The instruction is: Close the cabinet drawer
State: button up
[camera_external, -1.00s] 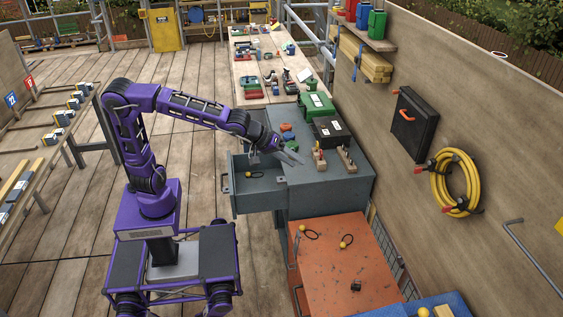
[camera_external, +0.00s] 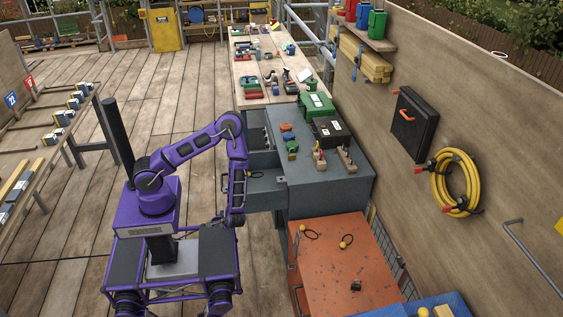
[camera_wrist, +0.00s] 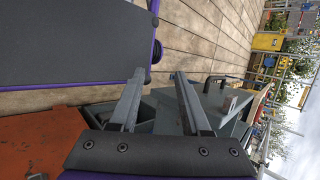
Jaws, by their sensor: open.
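The grey-blue cabinet (camera_external: 325,182) stands right of my base in the external view. Its drawer (camera_external: 264,196) sticks out to the left, pulled open, with a small handle at its front end. My forearm hides part of the drawer. My gripper (camera_external: 236,221) hangs down beside the drawer's front end in the external view; its fingers are hard to make out there. In the wrist view my gripper (camera_wrist: 159,75) has its two fingers spread apart with nothing between them. Grey drawer or cabinet surfaces (camera_wrist: 228,102) show beyond and to the right of the fingers.
An orange cabinet (camera_external: 345,270) stands directly in front of the grey one. A green box (camera_external: 316,105), a black box (camera_external: 330,130) and small items lie on the grey top. The plank floor (camera_external: 185,115) left of the drawer is clear.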

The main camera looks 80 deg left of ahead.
jog(key=s+a+f+m+t+y, duration=0.2)
jog(key=s+a+m+y, duration=0.2)
jog(key=s+a+m, duration=0.15)
jog(key=m+t+y, duration=0.3)
jog(key=m+t, duration=0.4)
send_near(222, 183)
jog(key=b+x, duration=0.1)
jog(key=x, duration=0.2)
jog(key=b+x, duration=0.1)
jog(key=x, duration=0.2)
jog(key=b+x, duration=0.1)
jog(key=x, duration=0.3)
jog(key=shift+s+a+f, duration=0.1)
jog(key=shift+f, duration=0.2)
jog(key=shift+h, duration=0.3)
grip_shut()
